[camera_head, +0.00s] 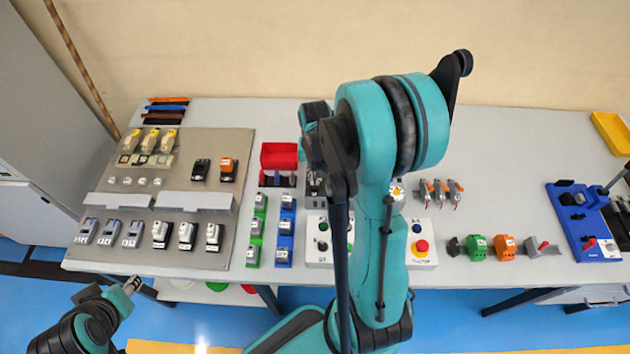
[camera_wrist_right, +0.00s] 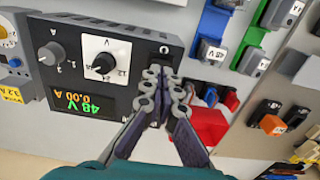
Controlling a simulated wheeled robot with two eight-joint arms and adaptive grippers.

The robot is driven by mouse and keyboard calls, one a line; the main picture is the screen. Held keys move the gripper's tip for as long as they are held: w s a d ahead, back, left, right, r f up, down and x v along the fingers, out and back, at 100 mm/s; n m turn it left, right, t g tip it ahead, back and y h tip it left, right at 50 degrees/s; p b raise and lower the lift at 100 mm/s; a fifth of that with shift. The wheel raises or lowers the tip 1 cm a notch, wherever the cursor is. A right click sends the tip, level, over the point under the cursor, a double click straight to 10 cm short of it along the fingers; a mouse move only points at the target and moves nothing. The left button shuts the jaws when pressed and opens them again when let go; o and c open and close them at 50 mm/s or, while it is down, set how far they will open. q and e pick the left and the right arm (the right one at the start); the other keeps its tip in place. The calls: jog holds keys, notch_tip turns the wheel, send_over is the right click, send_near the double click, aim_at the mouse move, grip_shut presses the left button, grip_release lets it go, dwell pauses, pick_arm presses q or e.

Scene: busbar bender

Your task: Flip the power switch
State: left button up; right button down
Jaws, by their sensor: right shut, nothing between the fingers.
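A black power supply unit (camera_wrist_right: 92,66) fills the left of the right wrist view, upside down. Its display (camera_wrist_right: 75,104) reads 48 V and 0.00 A. It has a grey knob (camera_wrist_right: 51,53) and a black knob (camera_wrist_right: 104,63) on a white plate. My right gripper (camera_wrist_right: 165,76) is shut and empty, its fingertips over the end of the unit near a small white mark. They hide the panel there, and I cannot tell whether they touch it or how a switch stands. In the head view my right arm covers most of the unit. My left gripper (camera_head: 132,285) is at the lower left, clear of the table.
A red bin (camera_head: 279,155) is close beside the unit. Green and blue rails (camera_head: 285,230) with small modules lie left of my right arm. A control box with a red button (camera_head: 422,246) is right of it. A grey board (camera_head: 180,200) with several devices fills the left.

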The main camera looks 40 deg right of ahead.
aim_at(313, 187)
jog(key=shift+f+b, duration=1.05)
jog(key=shift+f, duration=0.1)
dwell(0.8)
jog(key=shift+r+p, duration=2.7)
jog(key=shift+r, duration=0.9)
jog(key=shift+a+r+b, duration=0.1)
jog(key=shift+a+b, duration=0.2)
jog(key=s+a+r+n+t+b, duration=0.2)
jog(key=s+a+n+t+b, duration=0.1)
jog(key=a, duration=0.5)
jog(key=s+a+r+n+t+b, duration=0.2)
jog(key=s+a+n+t+b, duration=0.1)
jog(key=a, duration=0.5)
jog(key=n+t+b, duration=0.1)
jog(key=n+b, duration=0.1)
jog(key=shift+a+r+b, duration=0.2)
jog(key=shift+r+b, duration=0.05)
jog(key=shift+b, duration=0.05)
